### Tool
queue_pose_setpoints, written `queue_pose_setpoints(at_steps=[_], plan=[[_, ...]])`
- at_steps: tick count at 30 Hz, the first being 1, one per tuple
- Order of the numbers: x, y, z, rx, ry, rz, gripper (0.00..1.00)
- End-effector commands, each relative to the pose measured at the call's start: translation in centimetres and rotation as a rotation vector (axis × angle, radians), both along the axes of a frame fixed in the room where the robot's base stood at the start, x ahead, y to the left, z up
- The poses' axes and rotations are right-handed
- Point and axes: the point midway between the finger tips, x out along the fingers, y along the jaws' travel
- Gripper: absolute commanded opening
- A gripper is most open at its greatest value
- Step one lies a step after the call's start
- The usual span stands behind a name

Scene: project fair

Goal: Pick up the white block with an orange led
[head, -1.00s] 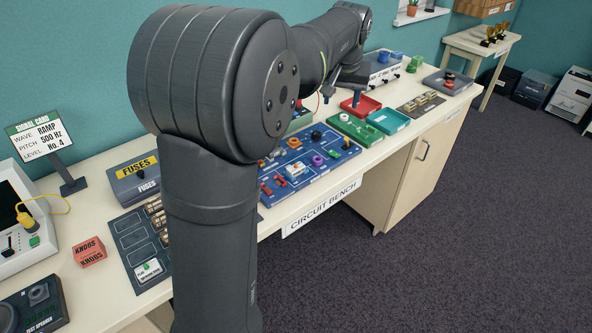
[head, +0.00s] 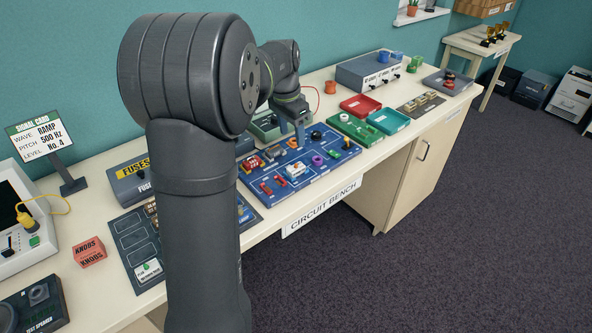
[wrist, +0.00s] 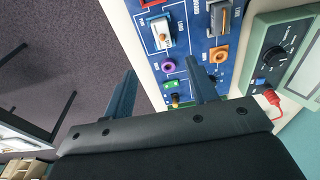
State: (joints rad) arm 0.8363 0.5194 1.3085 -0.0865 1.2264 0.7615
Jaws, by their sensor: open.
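The white block with an orange top part (head: 295,170) sits on the blue circuit board (head: 310,180), near its middle. In the wrist view the white block (wrist: 160,36) is at the upper middle, beyond the fingertips, on the blue board (wrist: 190,18). My gripper (head: 291,130) is open and empty above the back part of the board, behind and apart from the block. In the wrist view my gripper (wrist: 163,85) shows two spread fingers with nothing between them. Nothing hides the block.
A purple ring (head: 318,160), red parts (head: 272,186) and a black knob (head: 316,135) are on the board near the block. A green meter box (wrist: 285,55) stands beside the board. Red (head: 360,106) and green trays (head: 389,121) lie to the right.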

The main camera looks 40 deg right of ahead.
Motion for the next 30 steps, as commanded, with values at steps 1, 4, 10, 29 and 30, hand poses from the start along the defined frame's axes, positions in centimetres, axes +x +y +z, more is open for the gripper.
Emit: queue_pose_setpoints(at_steps=[1,4,10,29,30], plan=[[-0.1,-0.1,-1.3,0.003,0.003,0.0,0.53],[-0.1,-0.4,-3.5,0.003,0.002,0.0,0.53],[0.0,-0.8,-6.7,0.001,0.001,0.001,0.53],[0.4,-1.7,-12.6,-0.002,-0.002,0.001,0.53],[0.4,-1.7,-12.7,-0.002,-0.002,0.001,0.53]])
